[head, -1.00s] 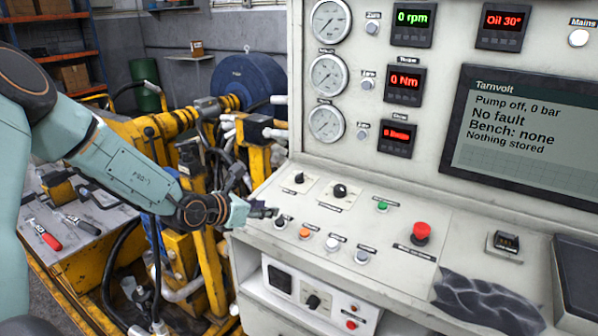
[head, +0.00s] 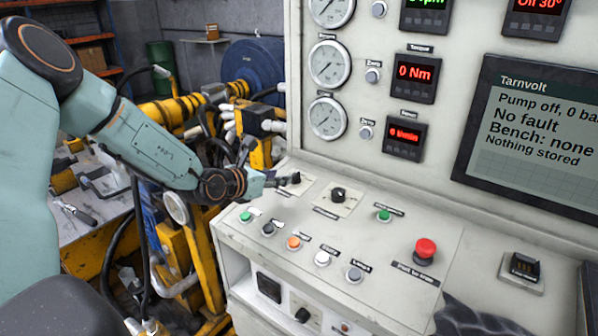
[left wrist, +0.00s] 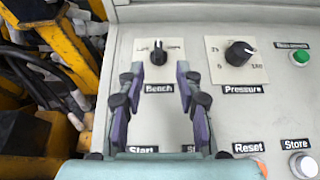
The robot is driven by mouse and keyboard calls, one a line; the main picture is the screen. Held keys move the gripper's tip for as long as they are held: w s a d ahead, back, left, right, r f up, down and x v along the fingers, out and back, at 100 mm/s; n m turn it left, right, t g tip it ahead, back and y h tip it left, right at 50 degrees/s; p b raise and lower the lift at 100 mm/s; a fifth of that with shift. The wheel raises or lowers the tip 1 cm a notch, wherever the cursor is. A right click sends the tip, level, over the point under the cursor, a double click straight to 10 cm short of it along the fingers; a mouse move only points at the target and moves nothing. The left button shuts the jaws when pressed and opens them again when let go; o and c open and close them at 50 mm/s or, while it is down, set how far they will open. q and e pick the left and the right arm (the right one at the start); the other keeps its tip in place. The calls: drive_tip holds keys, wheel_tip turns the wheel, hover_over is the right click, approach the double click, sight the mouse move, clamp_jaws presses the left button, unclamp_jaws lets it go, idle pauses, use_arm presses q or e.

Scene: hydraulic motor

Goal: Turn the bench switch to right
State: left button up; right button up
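The bench switch is a small black knob on a white plate marked "Bench" in the left wrist view (left wrist: 159,53). Its handle looks roughly upright there, between two small labels. In the head view the bench switch (head: 296,178) is at the panel's back left. My left gripper (head: 277,181) points at it from the left, just above the panel. In the left wrist view my left gripper (left wrist: 158,76) is open, one finger each side of the lower plate, with the knob ahead between and beyond the fingertips. Contact is not visible. My right gripper is not in view.
The pressure knob (left wrist: 240,53) is right of the switch. A row of buttons, including a green one (head: 246,216) and an orange one (head: 294,243), lies in front. A red emergency button (head: 426,248) is farther right. The upright gauge panel (head: 385,100) rises behind.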

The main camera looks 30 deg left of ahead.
sight(294, 174)
use_arm(q)
drive_tip(key=shift+w+a, duration=0.15)
drive_tip(key=shift+w, duration=0.05)
drive_tip(key=shift+w+a+f, duration=0.2)
drive_tip(key=shift+w+f, duration=0.05)
drive_tip(key=shift+w+d+f+b, duration=0.15)
drive_tip(key=shift+w+d+b, duration=0.2)
drive_tip(key=shift+b, duration=0.25)
drive_tip(key=x, duration=0.5)
drive_tip(key=shift+a+b, duration=0.1)
drive_tip(key=shift+b, duration=0.3)
drive_tip(key=shift+w+f, duration=0.2)
drive_tip(key=shift+w, duration=0.2)
drive_tip(key=shift+r, duration=0.25)
drive_tip(key=shift+w+f, duration=0.2)
drive_tip(key=shift+f, duration=0.05)
drive_tip(key=c, duration=0.3)
drive_tip(key=shift+s+r, duration=0.1)
drive_tip(key=shift+s, duration=0.05)
clamp_jaws()
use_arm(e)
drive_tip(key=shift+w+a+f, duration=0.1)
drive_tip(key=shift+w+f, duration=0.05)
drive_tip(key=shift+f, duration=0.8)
